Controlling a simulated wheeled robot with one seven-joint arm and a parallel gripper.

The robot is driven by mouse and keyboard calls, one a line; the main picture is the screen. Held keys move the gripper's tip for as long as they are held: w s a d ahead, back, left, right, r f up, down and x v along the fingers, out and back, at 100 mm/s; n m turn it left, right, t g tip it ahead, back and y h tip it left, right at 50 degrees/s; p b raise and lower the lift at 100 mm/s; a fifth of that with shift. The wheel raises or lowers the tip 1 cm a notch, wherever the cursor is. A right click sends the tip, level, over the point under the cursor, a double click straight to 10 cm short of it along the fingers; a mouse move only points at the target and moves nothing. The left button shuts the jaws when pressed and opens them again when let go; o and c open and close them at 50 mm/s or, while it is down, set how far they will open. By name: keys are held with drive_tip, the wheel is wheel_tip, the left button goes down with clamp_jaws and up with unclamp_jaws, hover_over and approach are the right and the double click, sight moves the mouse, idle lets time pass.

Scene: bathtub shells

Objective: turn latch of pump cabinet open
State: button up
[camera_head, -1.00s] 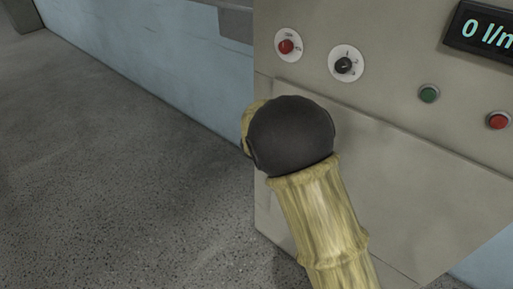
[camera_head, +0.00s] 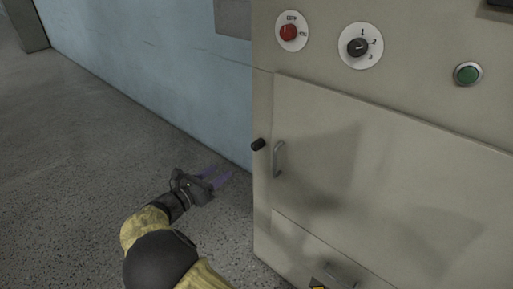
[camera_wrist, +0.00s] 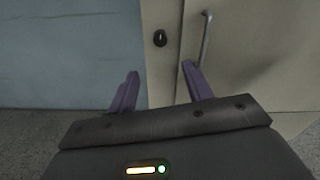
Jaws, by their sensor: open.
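The pump cabinet (camera_head: 378,150) is a beige box with a front door. Its latch (camera_head: 258,144) is a small black knob on the frame just left of the door's edge. The latch also shows in the wrist view (camera_wrist: 160,38), above and between my fingers. My gripper (camera_head: 222,180) is open and empty, with two purple fingers, left of the cabinet and lower than the latch. In the wrist view the fingers (camera_wrist: 160,88) point toward the cabinet front, with the latch beyond their tips. No contact shows.
A metal door handle (camera_head: 279,159) stands just right of the latch and also shows in the wrist view (camera_wrist: 205,38). Above the door are a red switch (camera_head: 289,32), a black selector dial (camera_head: 358,46) and a green button (camera_head: 467,74). A blue wall (camera_head: 140,70) is behind; the floor at left is clear.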

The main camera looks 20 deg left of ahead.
sight(254, 147)
drive_tip(key=shift+w, duration=0.1)
drive_tip(key=b+x, duration=0.2)
drive_tip(key=x, duration=1.5)
drive_tip(key=shift+w+d+b, duration=0.1)
drive_tip(key=shift+w+b, duration=0.05)
drive_tip(key=shift+b, duration=0.25)
drive_tip(key=c, duration=1)
